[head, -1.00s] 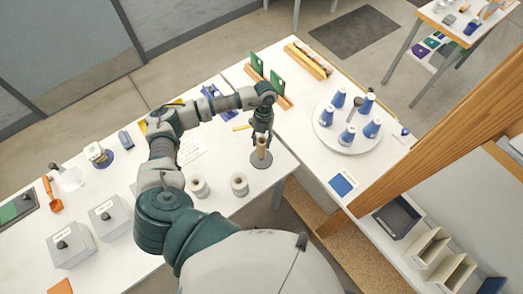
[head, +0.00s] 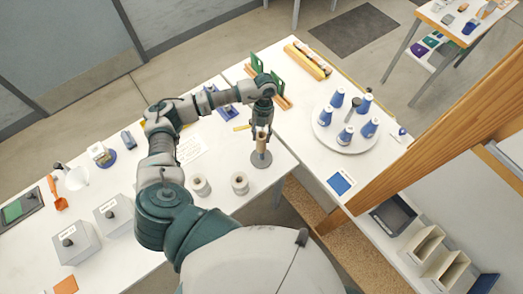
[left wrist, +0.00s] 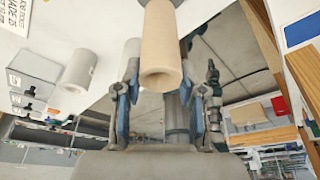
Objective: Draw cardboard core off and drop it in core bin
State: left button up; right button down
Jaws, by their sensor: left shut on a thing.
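The cardboard core (head: 262,142) is a tan hollow tube standing upright over the round grey spindle stand (head: 261,160) near the table's right end. My left gripper (head: 262,130) is above the stand, shut on the core's upper part. A short grey length of spindle shows between the core's lower end and the base, so the core sits raised but still in line with the spindle. In the left wrist view the core (left wrist: 160,50) shows its open end between the two blue-grey fingers (left wrist: 163,95). My right gripper is out of view. I cannot tell which container is the core bin.
Two white rolls (head: 200,187) (head: 240,183) stand left of the stand. A round tray (head: 345,141) with several blue cones is at right. Beige open bins (head: 424,243) and a dark tray (head: 394,217) lie lower right, past a wooden post (head: 430,150). Grey lidded boxes are at left.

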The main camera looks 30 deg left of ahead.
pick_arm(q)
jog(key=shift+r, duration=2.95)
